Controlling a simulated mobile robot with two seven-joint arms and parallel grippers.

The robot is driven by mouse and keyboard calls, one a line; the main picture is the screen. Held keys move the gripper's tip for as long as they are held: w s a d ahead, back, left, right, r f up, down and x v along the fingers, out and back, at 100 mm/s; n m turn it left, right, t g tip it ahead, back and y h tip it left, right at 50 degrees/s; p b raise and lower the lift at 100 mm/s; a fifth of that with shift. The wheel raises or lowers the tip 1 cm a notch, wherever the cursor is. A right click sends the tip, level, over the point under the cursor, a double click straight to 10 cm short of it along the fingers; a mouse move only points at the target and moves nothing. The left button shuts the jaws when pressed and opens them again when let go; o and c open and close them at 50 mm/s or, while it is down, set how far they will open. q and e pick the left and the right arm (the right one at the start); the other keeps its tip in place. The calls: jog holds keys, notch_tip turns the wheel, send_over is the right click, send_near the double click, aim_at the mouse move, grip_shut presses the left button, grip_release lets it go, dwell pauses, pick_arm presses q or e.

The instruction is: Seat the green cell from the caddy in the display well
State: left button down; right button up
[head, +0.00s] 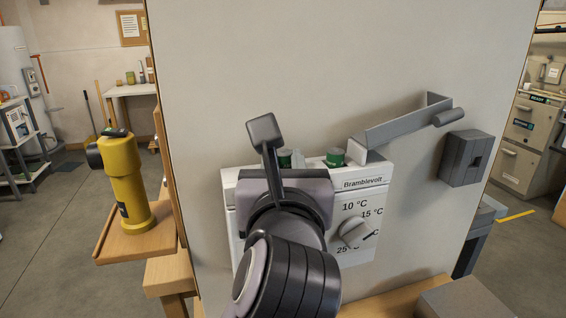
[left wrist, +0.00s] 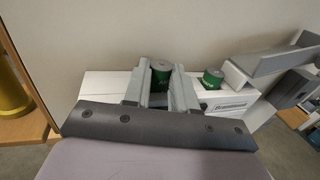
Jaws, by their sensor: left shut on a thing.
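A green cell (head: 285,158) with a grey top stands upright at the top edge of the white Bramblevolt display unit (head: 376,185). It also shows between my fingers in the left wrist view (left wrist: 160,73). My left gripper (head: 281,164) is shut on this cell, with a finger on each side. The cell's lower end and the well under it are hidden, so I cannot tell how deep it sits. A second green cell (head: 335,158) stands to its right on the unit, also seen in the left wrist view (left wrist: 212,78). I cannot make out the caddy. My right gripper is out of view.
A grey bracket with a handle (head: 405,124) juts out right of the second cell. A grey slotted box (head: 467,158) is on the panel farther right. A yellow and black device (head: 125,185) stands on a wooden shelf (head: 116,246) at left. The panel above is bare.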

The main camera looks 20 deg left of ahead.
pick_arm(q)
jog(key=shift+f, duration=0.4)
jog(key=c, duration=0.8)
grip_release()
jog(key=shift+s, duration=0.1)
